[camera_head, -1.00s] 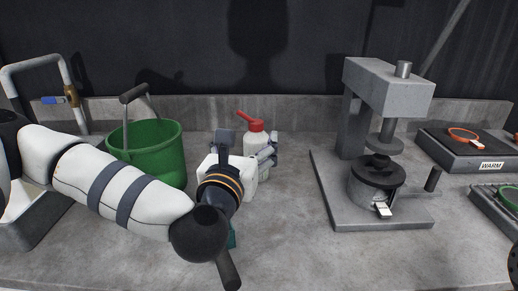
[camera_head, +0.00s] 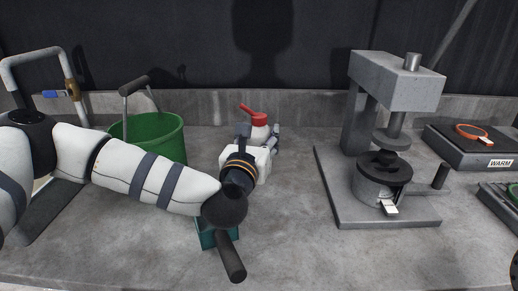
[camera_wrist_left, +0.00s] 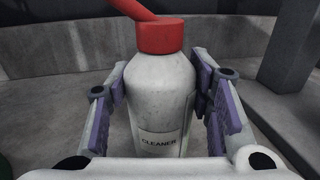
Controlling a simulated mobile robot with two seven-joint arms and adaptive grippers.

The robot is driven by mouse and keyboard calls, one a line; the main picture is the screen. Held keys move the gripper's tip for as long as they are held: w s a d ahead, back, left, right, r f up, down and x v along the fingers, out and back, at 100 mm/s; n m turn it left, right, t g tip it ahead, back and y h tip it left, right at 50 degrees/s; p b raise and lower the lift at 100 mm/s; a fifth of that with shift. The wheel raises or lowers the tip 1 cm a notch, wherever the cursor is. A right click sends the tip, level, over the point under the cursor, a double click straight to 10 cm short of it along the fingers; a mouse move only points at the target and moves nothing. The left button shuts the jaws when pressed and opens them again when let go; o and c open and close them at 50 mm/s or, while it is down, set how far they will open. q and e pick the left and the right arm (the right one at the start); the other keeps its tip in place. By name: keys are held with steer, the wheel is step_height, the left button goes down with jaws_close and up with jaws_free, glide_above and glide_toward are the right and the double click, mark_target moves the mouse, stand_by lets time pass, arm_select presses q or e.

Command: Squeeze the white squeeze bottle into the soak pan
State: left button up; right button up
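The white squeeze bottle with a red cap and angled red nozzle (camera_head: 259,121) stands upright on the counter. In the left wrist view the bottle (camera_wrist_left: 162,95), labelled CLEANER, fills the middle. My left gripper (camera_head: 259,137) is around it, one finger on each side. In the wrist view, narrow gaps appear between the finger pads and the bottle, so the gripper (camera_wrist_left: 160,90) looks open. A teal container (camera_head: 206,236) is mostly hidden under my left arm; I cannot tell whether it is the soak pan. My right gripper is not in view.
A green bucket (camera_head: 150,140) stands left of the bottle. A grey press (camera_head: 398,85) with a lidded pot (camera_head: 378,190) stands right. A plate marked WARM (camera_head: 470,150) is at far right. The counter between bottle and press is clear.

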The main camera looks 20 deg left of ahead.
mark_target(257, 124)
arm_select(q)
steer(key=c, duration=0.6)
steer(key=shift+o, duration=0.2)
steer(key=shift+r, duration=0.3)
step_height(257, 124, up, 3)
steer(key=shift+r, duration=0.1)
steer(key=s+r+p, duration=0.3)
steer(key=s+r, duration=0.6)
steer(key=s, duration=0.5)
steer(key=shift+d+r, duration=0.15)
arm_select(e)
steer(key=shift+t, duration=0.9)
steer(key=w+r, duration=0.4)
